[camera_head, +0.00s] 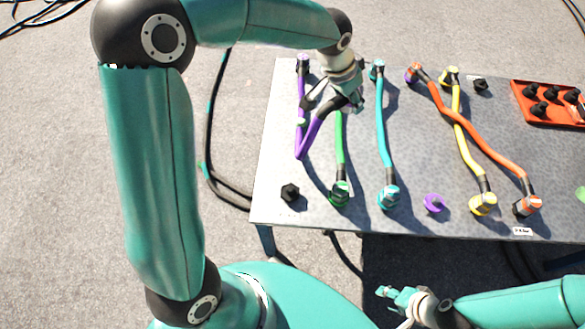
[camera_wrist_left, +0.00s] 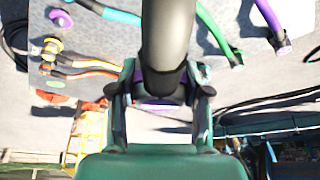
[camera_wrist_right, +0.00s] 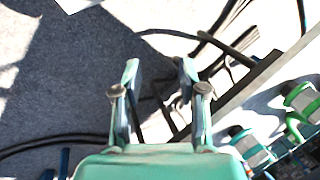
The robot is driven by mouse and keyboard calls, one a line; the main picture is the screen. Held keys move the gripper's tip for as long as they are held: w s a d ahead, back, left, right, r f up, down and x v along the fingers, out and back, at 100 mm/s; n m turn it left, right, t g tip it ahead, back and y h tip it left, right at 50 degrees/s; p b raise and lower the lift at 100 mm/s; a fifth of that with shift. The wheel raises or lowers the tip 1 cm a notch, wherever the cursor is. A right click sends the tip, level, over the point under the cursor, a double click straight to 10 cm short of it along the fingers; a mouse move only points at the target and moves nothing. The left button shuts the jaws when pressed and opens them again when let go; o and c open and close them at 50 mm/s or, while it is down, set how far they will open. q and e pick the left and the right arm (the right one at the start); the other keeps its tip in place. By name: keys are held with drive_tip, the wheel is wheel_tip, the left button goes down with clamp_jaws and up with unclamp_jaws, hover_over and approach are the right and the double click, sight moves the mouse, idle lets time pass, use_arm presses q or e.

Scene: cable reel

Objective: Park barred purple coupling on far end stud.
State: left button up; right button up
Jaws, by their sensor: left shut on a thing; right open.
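My left gripper (camera_head: 347,97) is shut on the black sleeve end of the purple cable (camera_head: 300,130), above the table's left part. In the left wrist view the black sleeve (camera_wrist_left: 167,45) fills the space between the fingers, with a purple band (camera_wrist_left: 155,103) at its end. The cable bends sharply and runs up to a coupling (camera_head: 303,64) at the far left edge. Bar marks on the held coupling cannot be made out. One bare black stud (camera_head: 481,86) stands at the far edge, another (camera_head: 290,193) at the near left. My right gripper (camera_head: 384,292) is open and empty before the table.
Green (camera_head: 340,150), cyan (camera_head: 383,130), yellow (camera_head: 463,145) and orange (camera_head: 480,140) cables lie across the table (camera_head: 270,165); yellow and orange cross. A purple cap (camera_head: 433,203) lies near the front edge. A red tray (camera_head: 520,98) of black pieces stands at right.

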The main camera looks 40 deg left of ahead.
drive_tip(key=o, duration=0.5)
use_arm(q)
drive_tip(key=shift+s+a+f+m, duration=0.2)
drive_tip(key=shift+f+m, duration=0.1)
use_arm(e)
drive_tip(key=shift+o, duration=0.8)
drive_tip(key=shift+f, duration=0.15)
use_arm(q)
drive_tip(key=s+a+f+m+g+h+b, duration=0.2)
drive_tip(key=s+a+f+m+h+b, duration=0.1)
drive_tip(key=s+f+m, duration=0.45)
drive_tip(key=m+g+b, duration=0.3)
drive_tip(key=m+g, duration=0.2)
drive_tip(key=m, duration=0.7)
hover_over(291, 190)
wheel_tip(291, 190, down, 6)
drive_tip(key=shift+w+a+f+b, duration=0.1)
drive_tip(key=shift+f+b, duration=1)
drive_tip(key=shift+f, duration=0.35)
drive_tip(key=shift+w+a+f+b, duration=0.1)
drive_tip(key=shift+a+f+b, duration=0.05)
drive_tip(key=shift+f+b, duration=1.1)
drive_tip(key=shift+w+a+f+b, duration=0.1)
drive_tip(key=shift+f+b, duration=0.8)
drive_tip(key=shift+f, duration=0.75)
use_arm(e)
wheel_tip(291, 190, down, 12)
drive_tip(key=shift+f, duration=0.15)
